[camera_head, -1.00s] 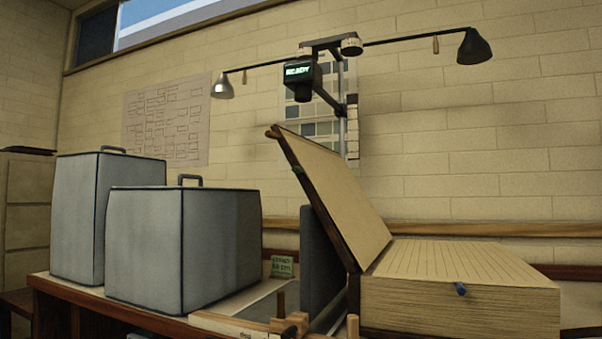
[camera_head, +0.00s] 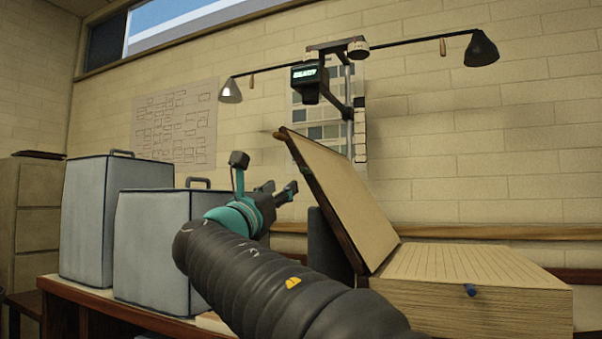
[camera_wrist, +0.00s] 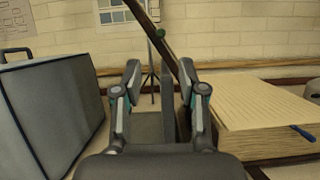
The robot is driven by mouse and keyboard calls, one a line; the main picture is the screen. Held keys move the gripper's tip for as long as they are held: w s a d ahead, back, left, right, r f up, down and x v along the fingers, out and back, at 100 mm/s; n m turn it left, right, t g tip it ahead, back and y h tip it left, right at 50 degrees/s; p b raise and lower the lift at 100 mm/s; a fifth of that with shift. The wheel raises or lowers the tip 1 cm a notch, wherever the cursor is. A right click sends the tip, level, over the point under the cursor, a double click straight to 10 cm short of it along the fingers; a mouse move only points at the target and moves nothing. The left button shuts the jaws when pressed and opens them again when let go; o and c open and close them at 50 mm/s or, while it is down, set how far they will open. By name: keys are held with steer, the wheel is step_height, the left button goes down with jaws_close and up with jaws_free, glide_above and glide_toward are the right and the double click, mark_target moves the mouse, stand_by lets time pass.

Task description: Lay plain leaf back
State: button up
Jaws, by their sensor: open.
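A large tan leaf (camera_head: 352,198) with a dark edge stands tilted up to the left, hinged at the left side of a thick, lined book block (camera_head: 430,262). In the wrist view the leaf (camera_wrist: 172,48) shows nearly edge-on, with a small green tab on it, and the block (camera_wrist: 262,110) lies to the right. My gripper (camera_head: 278,188) is open and empty, left of the leaf's upper part. In the wrist view the leaf's edge runs between and beyond my fingertips (camera_wrist: 160,72); I cannot tell whether they touch it.
Two grey-blue boxes with handles (camera_head: 88,215) (camera_head: 150,240) stand on the bench to the left. A dark grey upright panel (camera_head: 320,242) stands beneath the leaf. A blue peg (camera_head: 470,290) sticks out of the block's front. A lamp stand with a lit display (camera_head: 304,73) rises behind.

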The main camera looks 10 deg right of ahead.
mark_target(305, 170)
steer(key=p+x, duration=0.2)
steer(key=x, duration=1.1)
steer(key=shift+w+d+p, duration=0.1)
steer(key=shift+p, duration=0.25)
jaws_close()
